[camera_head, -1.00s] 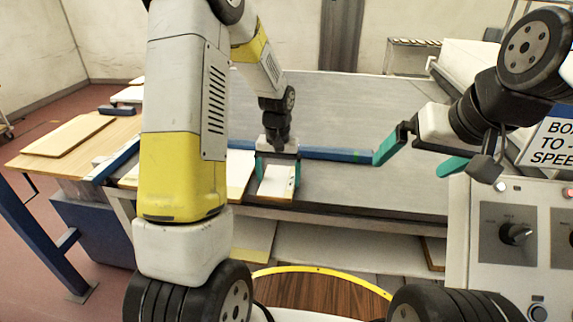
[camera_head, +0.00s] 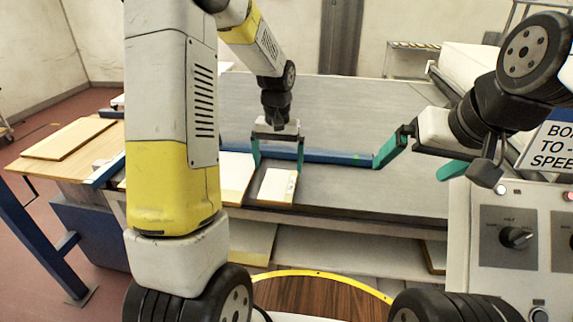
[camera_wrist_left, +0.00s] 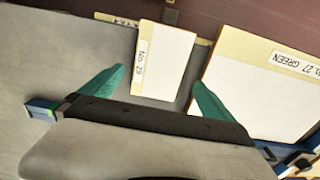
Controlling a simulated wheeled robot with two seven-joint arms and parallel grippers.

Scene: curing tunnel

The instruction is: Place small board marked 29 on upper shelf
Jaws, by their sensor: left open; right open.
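The small board marked 29 (camera_head: 277,186) is a white panel with a pale wooden edge. It lies flat near the front edge of the grey belt table. In the left wrist view the board (camera_wrist_left: 163,62) shows its "No. 29" label. My left gripper (camera_head: 278,160) is open above and just behind the board, its green fingers apart. In the wrist view its fingertips (camera_wrist_left: 157,82) are to either side of the board's near end, with gaps visible. My right gripper (camera_head: 412,164) is open and empty over the table's right side. The upper shelf cannot be made out for certain.
A larger board marked No. 27 GREEN (camera_wrist_left: 265,82) lies close beside the small board; it also shows in the head view (camera_head: 235,178). A blue bar (camera_head: 340,157) crosses the grey table (camera_head: 340,110). A control panel (camera_head: 515,245) stands at front right.

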